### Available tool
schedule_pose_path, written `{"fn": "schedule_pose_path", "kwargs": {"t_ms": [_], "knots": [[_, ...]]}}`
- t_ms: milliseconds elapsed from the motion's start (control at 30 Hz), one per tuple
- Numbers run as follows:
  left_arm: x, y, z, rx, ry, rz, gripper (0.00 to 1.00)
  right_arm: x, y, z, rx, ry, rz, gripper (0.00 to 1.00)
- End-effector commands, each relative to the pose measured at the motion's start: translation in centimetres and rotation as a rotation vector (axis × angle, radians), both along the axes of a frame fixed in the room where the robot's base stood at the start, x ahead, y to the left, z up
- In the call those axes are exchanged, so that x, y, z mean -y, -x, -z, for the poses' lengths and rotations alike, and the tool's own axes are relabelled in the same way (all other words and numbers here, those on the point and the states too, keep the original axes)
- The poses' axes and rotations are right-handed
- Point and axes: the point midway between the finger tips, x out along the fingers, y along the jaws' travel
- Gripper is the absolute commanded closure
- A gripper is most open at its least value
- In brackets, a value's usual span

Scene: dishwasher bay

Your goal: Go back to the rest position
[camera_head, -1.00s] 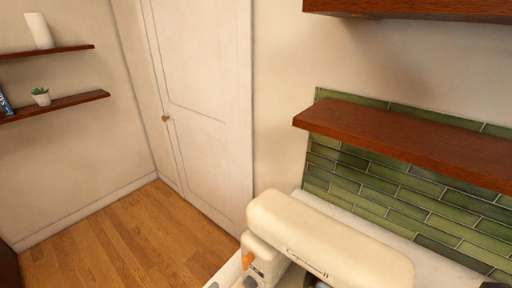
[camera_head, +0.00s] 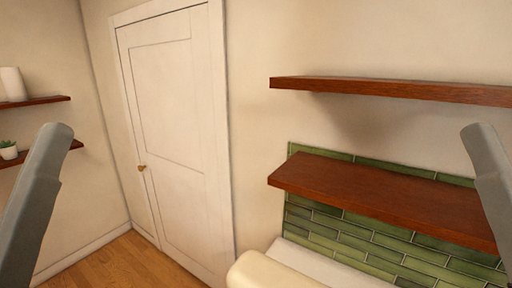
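Two grey arm links of mine show, one at the left edge and one at the right edge of the head view. Neither gripper is in the picture, so I cannot see their fingers or whether they hold anything.
A cream rounded appliance (camera_head: 272,272) shows at the bottom, mostly cut off. Wooden shelves (camera_head: 385,194) (camera_head: 390,91) jut from the wall above green tiles (camera_head: 365,236). A closed white door (camera_head: 170,110) stands left of them. Wooden floor (camera_head: 125,264) shows clear at lower left.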

Motion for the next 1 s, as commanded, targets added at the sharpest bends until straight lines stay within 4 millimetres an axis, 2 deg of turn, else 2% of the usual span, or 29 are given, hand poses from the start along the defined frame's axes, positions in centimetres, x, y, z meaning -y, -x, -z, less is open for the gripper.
{"fn": "schedule_pose_path", "kwargs": {"t_ms": [33, 200, 300, 433, 1000], "knots": [[0.0, 0.0, -4.3, -0.001, 0.001, 0.001, 0.00, 0.0, 0.0, -4.3, -0.001, 0.000, 0.000, 0.50], [0.0, -0.1, -11.3, -0.003, 0.000, 0.002, 0.00, 0.0, 0.0, -11.3, -0.002, 0.000, 0.000, 0.50], [0.0, -0.1, -13.7, -0.004, 0.001, 0.003, 0.00, 0.0, 0.0, -13.8, -0.002, 0.000, 0.000, 0.50], [0.0, -0.1, -14.7, -0.004, 0.001, 0.003, 0.00, 0.0, 0.0, -14.8, -0.002, 0.000, 0.000, 0.50], [0.0, -0.1, -14.3, -0.004, 0.002, 0.004, 0.00, 0.0, -0.1, -14.4, -0.003, 0.000, 0.000, 0.50]]}}
